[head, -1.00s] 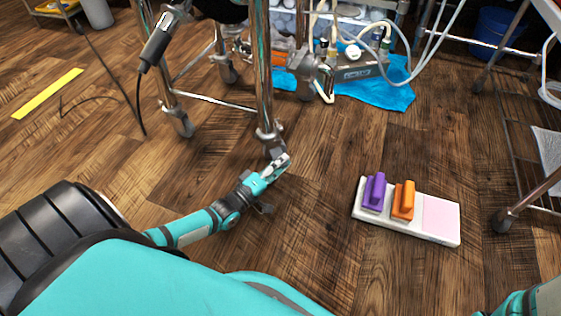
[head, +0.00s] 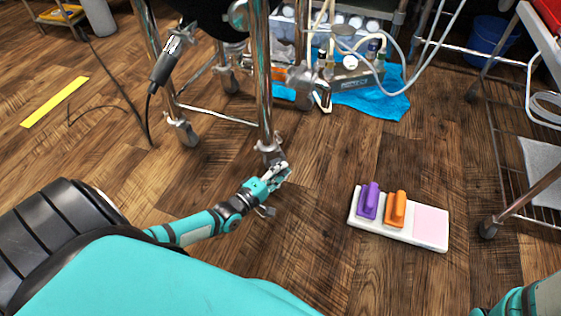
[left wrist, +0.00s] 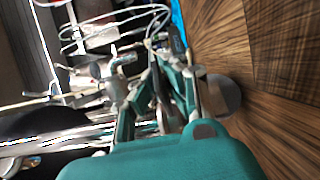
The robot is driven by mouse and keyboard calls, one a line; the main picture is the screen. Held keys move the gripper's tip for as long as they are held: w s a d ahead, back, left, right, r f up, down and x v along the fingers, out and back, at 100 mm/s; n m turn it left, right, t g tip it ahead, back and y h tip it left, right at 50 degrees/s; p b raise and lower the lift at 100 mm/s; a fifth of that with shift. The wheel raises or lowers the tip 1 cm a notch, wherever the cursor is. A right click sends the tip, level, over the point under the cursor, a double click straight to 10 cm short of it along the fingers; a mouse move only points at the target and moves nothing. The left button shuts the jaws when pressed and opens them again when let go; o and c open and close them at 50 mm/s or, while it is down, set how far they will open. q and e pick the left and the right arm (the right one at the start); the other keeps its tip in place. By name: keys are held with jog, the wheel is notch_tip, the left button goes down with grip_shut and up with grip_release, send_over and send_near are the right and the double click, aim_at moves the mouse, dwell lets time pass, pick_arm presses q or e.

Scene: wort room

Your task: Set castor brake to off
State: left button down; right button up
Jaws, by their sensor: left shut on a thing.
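The near castor (head: 268,147) sits at the foot of a shiny metal stand leg (head: 264,90). My left gripper (head: 279,168) is low at this castor, its fingertips against it. The gripper is shut on a small part there, which looks like the castor brake. The fingers hide the brake's lever, so I cannot tell its position. In the left wrist view the fingers (left wrist: 165,95) are close to grey metal castor parts, and a dark round wheel (left wrist: 223,95) shows beside them. My right gripper is out of view.
A white board (head: 398,236) with a purple block (head: 368,200) and an orange block (head: 396,208) lies on the floor to the right. A wire cart (head: 505,150) stands at far right. A blue sheet (head: 375,97) with equipment lies behind. A cable hangs at left.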

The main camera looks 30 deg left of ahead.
pick_arm(q)
jog(key=shift+r+n+g+p, duration=0.4)
jog(key=shift+r+n+p, duration=0.25)
jog(key=shift+n+p, duration=0.25)
jog(key=shift+a+r+n+g+p, duration=0.15)
jog(key=shift+n+g+p, duration=0.15)
jog(key=shift+n+p, duration=0.25)
jog(key=c, duration=1.5)
grip_release()
jog(key=v, duration=1.2)
jog(key=shift+a, duration=0.1)
